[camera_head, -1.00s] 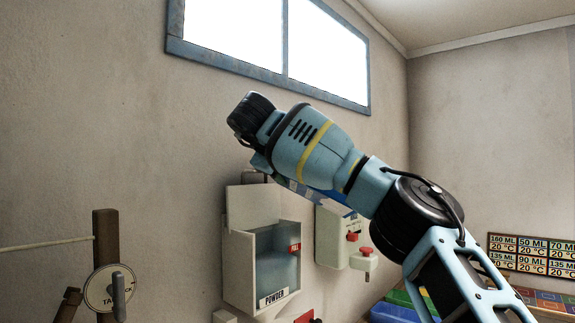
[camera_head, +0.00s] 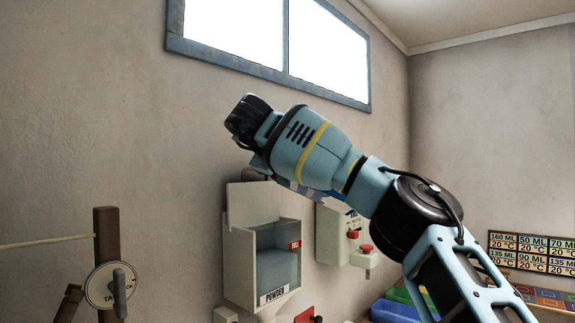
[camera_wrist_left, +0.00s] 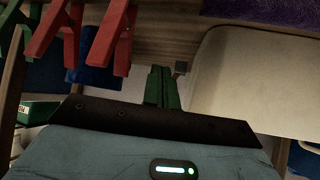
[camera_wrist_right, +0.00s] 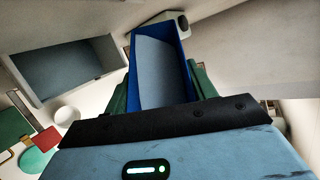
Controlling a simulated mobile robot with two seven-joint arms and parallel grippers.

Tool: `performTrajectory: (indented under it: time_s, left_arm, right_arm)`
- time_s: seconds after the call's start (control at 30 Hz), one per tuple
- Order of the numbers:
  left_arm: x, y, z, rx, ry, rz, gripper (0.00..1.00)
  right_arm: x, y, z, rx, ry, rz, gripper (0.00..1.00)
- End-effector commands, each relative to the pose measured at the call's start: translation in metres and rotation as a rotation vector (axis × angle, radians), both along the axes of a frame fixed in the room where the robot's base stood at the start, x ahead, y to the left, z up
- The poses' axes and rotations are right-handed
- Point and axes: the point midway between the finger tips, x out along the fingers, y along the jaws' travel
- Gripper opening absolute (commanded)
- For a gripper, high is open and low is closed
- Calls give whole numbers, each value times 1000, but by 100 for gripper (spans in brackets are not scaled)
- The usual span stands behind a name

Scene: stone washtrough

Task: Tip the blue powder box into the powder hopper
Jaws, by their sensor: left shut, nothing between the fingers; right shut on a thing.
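The powder hopper (camera_head: 263,268) is a pale wall box with a clear front, a POWDER label and a red tag; grey-blue powder shows inside. Its lid (camera_head: 250,202) stands up at the back. The blue powder box (camera_wrist_right: 185,52) is in my right gripper (camera_wrist_right: 160,88), between green fingers, with pale blue-grey contents visible inside. In the head view my right arm hides most of the box, which is above and right of the hopper. The hopper opening (camera_wrist_right: 68,72) shows left of the box in the right wrist view. My left gripper (camera_wrist_left: 162,88) is shut and empty.
A white dispenser with red knobs (camera_head: 345,235) is on the wall right of the hopper. A dial on a wooden post (camera_head: 110,285) stands at left. Red and green clip-like pieces (camera_wrist_left: 90,35) hang near my left gripper. Coloured trays (camera_head: 400,305) are at lower right.

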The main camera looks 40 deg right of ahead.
Motion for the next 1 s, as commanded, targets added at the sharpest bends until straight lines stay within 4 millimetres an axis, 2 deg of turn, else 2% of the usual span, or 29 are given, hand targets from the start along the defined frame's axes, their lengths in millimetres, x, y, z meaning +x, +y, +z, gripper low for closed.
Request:
performTrajectory:
  time_s: [1.0]
  left_arm:
    - [0,0,0,0,-1,0,0]
  right_arm:
    - [0,1,-5,-36,39,0,0]
